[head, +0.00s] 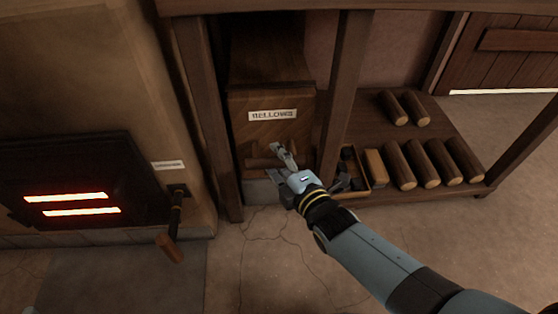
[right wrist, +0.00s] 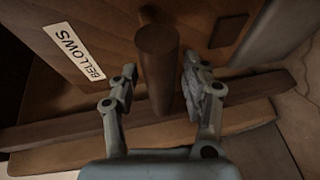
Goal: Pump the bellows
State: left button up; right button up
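The bellows (head: 270,105) is a brown wooden box with a white label reading BELLOWS, set in a timber frame in the head view. A round wooden handle bar (head: 258,163) sticks out low on its front. My right gripper (head: 281,152) is at this handle. In the right wrist view, the handle (right wrist: 158,60) lies between the two spread fingers of my right gripper (right wrist: 160,80). A gap shows at the left finger; the right finger is close to the bar, and I cannot tell if it touches. My left gripper does not show clearly.
A dark furnace door (head: 75,180) with glowing slots is at left, with a wooden-handled lever (head: 172,240) beside it. Frame posts (head: 203,110) flank the bellows. A low shelf (head: 365,120) at right holds several logs (head: 420,165) and a small tray. The front floor is clear.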

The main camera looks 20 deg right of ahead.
jog(key=v, duration=1.2)
dwell(0.5)
